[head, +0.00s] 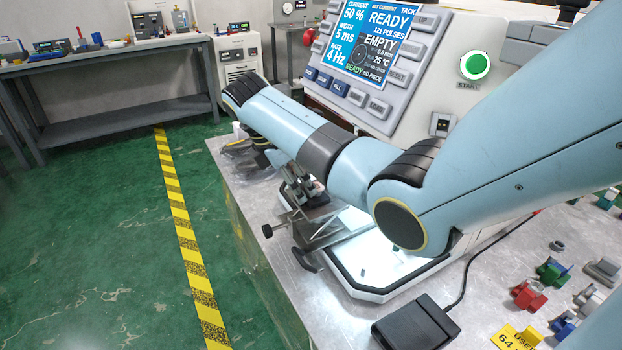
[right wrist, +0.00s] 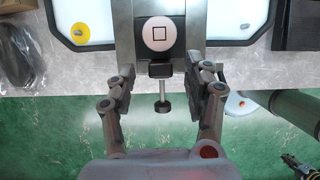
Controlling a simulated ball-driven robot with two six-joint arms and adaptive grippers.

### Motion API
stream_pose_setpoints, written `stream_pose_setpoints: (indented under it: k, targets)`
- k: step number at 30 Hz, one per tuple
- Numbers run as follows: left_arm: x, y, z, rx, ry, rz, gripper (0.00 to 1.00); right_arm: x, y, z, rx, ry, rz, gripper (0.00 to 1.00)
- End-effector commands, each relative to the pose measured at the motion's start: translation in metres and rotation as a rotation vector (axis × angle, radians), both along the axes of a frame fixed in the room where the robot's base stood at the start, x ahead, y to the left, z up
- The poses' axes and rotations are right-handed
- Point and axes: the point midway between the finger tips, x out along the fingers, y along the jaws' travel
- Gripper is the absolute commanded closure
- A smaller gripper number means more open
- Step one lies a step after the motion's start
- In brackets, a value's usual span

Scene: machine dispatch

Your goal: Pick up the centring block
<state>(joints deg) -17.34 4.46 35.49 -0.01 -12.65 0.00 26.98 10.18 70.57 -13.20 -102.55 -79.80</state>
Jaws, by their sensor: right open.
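My right gripper (head: 300,188) is above the near left end of the machine's base and is partly hidden by my arm. In the right wrist view its fingers (right wrist: 164,75) are open, one on each side of a grey fixture (right wrist: 123,30) with a dark screw (right wrist: 161,100). Nothing shows clamped between them. A round white piece with a black square outline (right wrist: 158,34) sits on the fixture, just beyond the fingertips. I cannot tell for sure which thing is the centring block. My left gripper is not in view.
The welding machine's screen (head: 370,45) reads READY, EMPTY and NO PIECE. A black pedal-like box (head: 415,325) lies on the steel table. Small red (head: 527,297) and green (head: 551,272) parts stand at the right. A grey bench (head: 110,120) stands at the back left; the green floor is clear.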

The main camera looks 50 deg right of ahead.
Motion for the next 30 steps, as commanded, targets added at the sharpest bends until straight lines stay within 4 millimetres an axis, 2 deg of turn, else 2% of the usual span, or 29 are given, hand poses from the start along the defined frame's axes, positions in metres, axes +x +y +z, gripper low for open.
stream_pose_setpoints:
  k: [3, 11, 22, 30]
  targets:
    - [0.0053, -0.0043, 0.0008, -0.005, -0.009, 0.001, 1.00, -0.0026, -0.0043, -0.0119, 0.000, 0.002, -0.001, 0.48]
    - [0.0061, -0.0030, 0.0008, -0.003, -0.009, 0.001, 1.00, -0.0025, -0.0050, -0.0143, 0.000, 0.000, 0.000, 0.49]
    - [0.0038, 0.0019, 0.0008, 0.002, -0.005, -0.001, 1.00, -0.0023, -0.0047, -0.0140, 0.000, 0.000, 0.000, 0.98]
    - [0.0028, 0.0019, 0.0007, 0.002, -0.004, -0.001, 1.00, -0.0021, -0.0047, -0.0137, 0.000, -0.001, 0.000, 1.00]
